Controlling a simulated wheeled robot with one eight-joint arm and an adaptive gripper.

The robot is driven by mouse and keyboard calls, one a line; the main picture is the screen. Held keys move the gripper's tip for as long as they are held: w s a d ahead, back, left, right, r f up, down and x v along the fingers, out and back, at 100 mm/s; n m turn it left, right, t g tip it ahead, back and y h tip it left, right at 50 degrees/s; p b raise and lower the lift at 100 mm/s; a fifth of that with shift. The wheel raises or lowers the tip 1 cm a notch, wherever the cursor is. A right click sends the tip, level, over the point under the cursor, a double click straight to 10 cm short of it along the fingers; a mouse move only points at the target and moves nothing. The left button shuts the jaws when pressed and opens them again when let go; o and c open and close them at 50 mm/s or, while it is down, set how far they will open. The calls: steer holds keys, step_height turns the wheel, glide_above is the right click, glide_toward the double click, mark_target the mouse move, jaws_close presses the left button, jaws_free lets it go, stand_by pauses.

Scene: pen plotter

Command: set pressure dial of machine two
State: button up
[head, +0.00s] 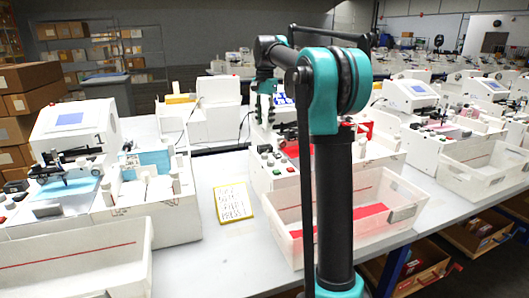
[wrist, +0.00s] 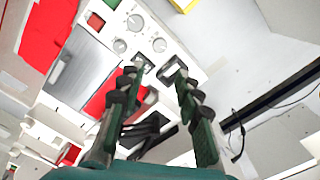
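A white pen plotter with red sheets (head: 262,178) stands mid-table, partly hidden behind my arm. Small knobs and buttons (head: 277,161) sit on its front left. In the wrist view its tilted white panel carries round white dials, one at the upper edge (wrist: 135,23), one at left (wrist: 120,45) and one at right (wrist: 159,45). I cannot read which is the pressure dial. My gripper (wrist: 156,78) is open and empty, its dark green fingers apart near the panel's lower edge; two square-framed parts show just beyond the fingertips. In the head view my gripper (head: 265,106) hangs over the machine's back left.
A plotter with blue sheets (head: 75,140) stands at left, with more plotters at right (head: 412,97). Clear bins (head: 295,215) line the table's front. A yellow-edged handwritten sign (head: 234,201) lies on bare table between machines. A dark bar (wrist: 275,95) crosses the wrist view's right side.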

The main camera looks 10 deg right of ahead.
mark_target(265, 154)
step_height(265, 154, down, 14)
steer(key=shift+r, duration=0.15)
steer(key=shift+c, duration=0.2)
jaws_close()
